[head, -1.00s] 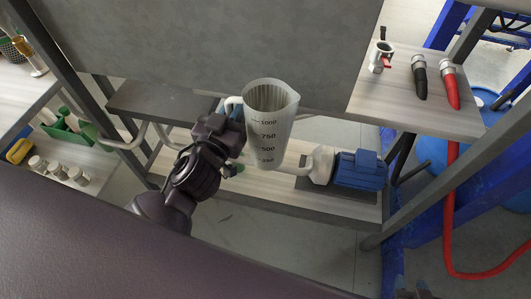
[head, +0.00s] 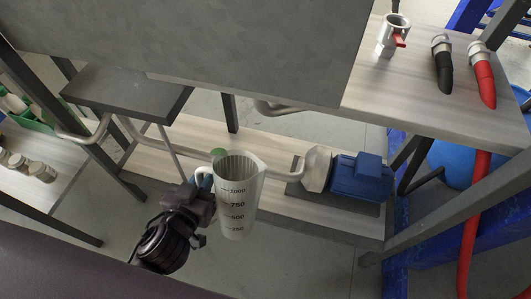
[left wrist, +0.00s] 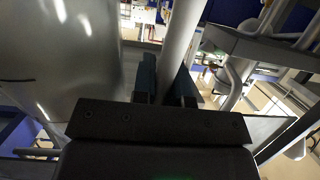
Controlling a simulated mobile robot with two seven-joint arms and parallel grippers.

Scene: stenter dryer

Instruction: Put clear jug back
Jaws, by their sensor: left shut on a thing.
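The clear jug (head: 238,205) is a translucent measuring jug with black volume marks, held upright in the middle of the head view. My left gripper (head: 208,190) is shut on its handle, at the jug's left side. In the left wrist view the jug's wall (left wrist: 60,60) fills the left, and its handle (left wrist: 178,50) runs between the fingers (left wrist: 165,90). The jug hangs in front of a low wooden shelf and hides part of it. My right gripper does not show.
A blue pump motor (head: 358,177) with grey pipes sits on the low wooden shelf (head: 290,207). A grey stool-like plate (head: 130,88) stands left. A higher shelf (head: 400,95) at right bears a metal valve (head: 393,35) and black and red hose ends. Slanting metal posts flank the area.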

